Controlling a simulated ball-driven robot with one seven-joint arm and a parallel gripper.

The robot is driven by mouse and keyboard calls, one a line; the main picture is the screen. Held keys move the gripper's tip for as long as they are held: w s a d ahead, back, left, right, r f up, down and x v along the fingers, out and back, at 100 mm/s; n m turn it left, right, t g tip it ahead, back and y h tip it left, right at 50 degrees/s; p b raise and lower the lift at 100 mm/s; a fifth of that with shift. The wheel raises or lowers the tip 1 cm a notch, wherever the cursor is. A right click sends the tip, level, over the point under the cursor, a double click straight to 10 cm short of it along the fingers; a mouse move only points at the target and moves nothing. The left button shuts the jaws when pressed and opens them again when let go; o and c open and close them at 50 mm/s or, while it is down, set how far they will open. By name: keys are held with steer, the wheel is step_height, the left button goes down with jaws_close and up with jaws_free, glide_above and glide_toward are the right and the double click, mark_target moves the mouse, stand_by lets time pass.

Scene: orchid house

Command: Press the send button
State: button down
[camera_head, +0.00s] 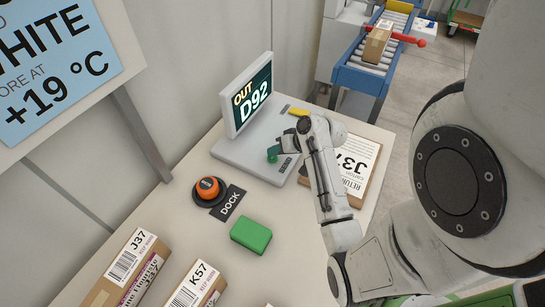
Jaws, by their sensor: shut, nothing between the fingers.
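The console (230,158) stands on the table, with an upright screen (250,98) reading "OUT D92". A small green button (272,155) is on the console's flat base, in front of the screen. A yellow part (299,111) shows at the base's far end. I cannot read a label on either, so which one is the send button cannot be told. My gripper (286,154) is shut and empty, over the right part of the base close to the green button. Whether it touches the button cannot be told. My arm hides part of the base's right side.
An orange-topped knob on a black base (208,189) stands beside a "DOCK" label (229,203). A green block (250,236) and cartons J37 (125,268) and K57 (194,286) are nearer. A roller conveyor (371,79) stands behind.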

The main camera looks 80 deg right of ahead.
mark_target(275, 158)
steer(key=shift+f, duration=0.45)
stand_by(0.6)
stand_by(0.4)
steer(key=shift+r+p, duration=0.75)
steer(key=shift+r, duration=0.15)
step_height(275, 158, up, 5)
steer(key=p, duration=0.5)
steer(key=shift+a, duration=0.1)
stand_by(0.5)
